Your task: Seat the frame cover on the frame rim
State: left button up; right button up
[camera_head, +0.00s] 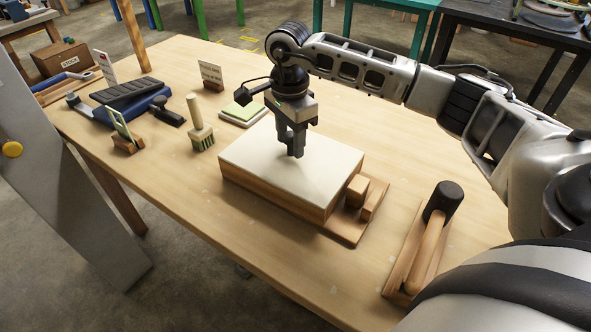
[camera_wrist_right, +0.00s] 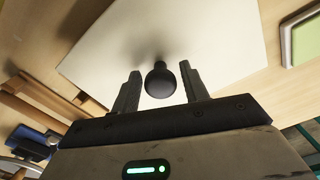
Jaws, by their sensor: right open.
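The frame cover (camera_head: 257,163) is a flat white panel lying on top of the wooden frame (camera_head: 265,192) in the head view. From here I cannot tell whether it sits fully on the rim. The cover also fills much of the wrist view (camera_wrist_right: 215,40). A round black knob (camera_wrist_right: 160,82) stands on it and shows between my fingers there. My right gripper (camera_head: 297,152) points down over the middle of the cover, open, with one finger on each side of the knob. In the head view the fingers hide the knob. My left gripper is not in view.
Wooden blocks (camera_head: 357,191) stand on the frame's base at its right. A dark-headed tool on a wooden board (camera_head: 425,246) lies at the front right. A brush (camera_head: 200,128), a green-topped pad (camera_head: 243,112) and a blue tool (camera_head: 137,107) are at the left.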

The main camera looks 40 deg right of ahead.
jog(key=shift+r+p, duration=0.8)
jog(key=shift+r, duration=0.65)
jog(key=shift+r, duration=0.2)
jog(key=o, duration=0.5)
jog(key=shift+o, duration=0.2)
jog(key=o, duration=0.7)
jog(key=shift+c, duration=0.2)
